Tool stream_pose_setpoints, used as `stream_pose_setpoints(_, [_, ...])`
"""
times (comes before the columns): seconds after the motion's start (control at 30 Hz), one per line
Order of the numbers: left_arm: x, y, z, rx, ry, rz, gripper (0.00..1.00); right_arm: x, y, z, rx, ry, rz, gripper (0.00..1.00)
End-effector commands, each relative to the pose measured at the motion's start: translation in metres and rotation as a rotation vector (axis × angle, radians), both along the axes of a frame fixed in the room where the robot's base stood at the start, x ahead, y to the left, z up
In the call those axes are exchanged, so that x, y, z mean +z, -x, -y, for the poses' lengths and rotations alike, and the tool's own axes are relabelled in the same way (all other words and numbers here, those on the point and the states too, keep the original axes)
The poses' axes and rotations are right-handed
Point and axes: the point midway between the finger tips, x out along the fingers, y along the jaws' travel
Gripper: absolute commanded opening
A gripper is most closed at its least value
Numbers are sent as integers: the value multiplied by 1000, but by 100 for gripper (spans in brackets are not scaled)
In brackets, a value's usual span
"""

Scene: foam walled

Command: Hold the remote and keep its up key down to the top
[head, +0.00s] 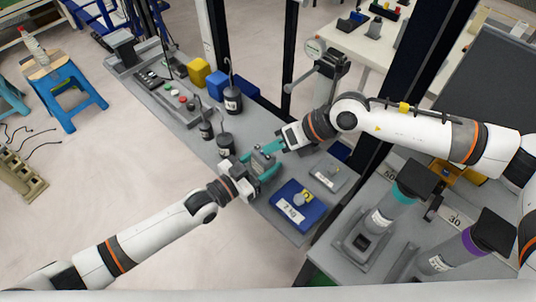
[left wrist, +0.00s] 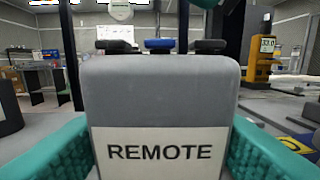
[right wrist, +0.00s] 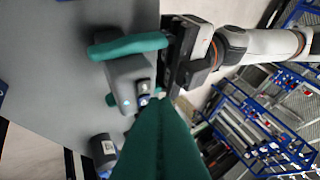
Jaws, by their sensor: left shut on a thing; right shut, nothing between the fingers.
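The grey remote (head: 262,160) is held between the teal fingers of my left gripper (head: 264,169), above the grey bench. In the left wrist view the remote (left wrist: 160,95) fills the middle, with a white label reading REMOTE and black and blue keys (left wrist: 158,44) along its top edge. My right gripper (head: 268,148) is shut and empty, its teal tip close by the remote. In the right wrist view its fingers (right wrist: 160,125) reach toward the key side of the remote (right wrist: 127,78). Whether the tip touches or presses a key cannot be told.
Several dark hooked weights (head: 225,143) stand on the bench behind the remote. Yellow (head: 199,71) and blue cubes stand farther back. A dark post (head: 218,45) rises behind.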

Motion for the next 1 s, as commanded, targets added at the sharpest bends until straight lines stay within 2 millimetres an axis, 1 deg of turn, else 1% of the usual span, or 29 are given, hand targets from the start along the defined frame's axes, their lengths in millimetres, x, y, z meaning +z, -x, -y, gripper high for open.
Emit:
stream_pose_setpoints(0.27, [0, 0, 0, 0, 0, 0, 28, -8, 0, 0, 0, 1, -1, 0])
stream_pose_setpoints(1.0, [0, 0, 0, 0, 0, 0, 28, -12, 0, 0, -1, 0, -1, 0])
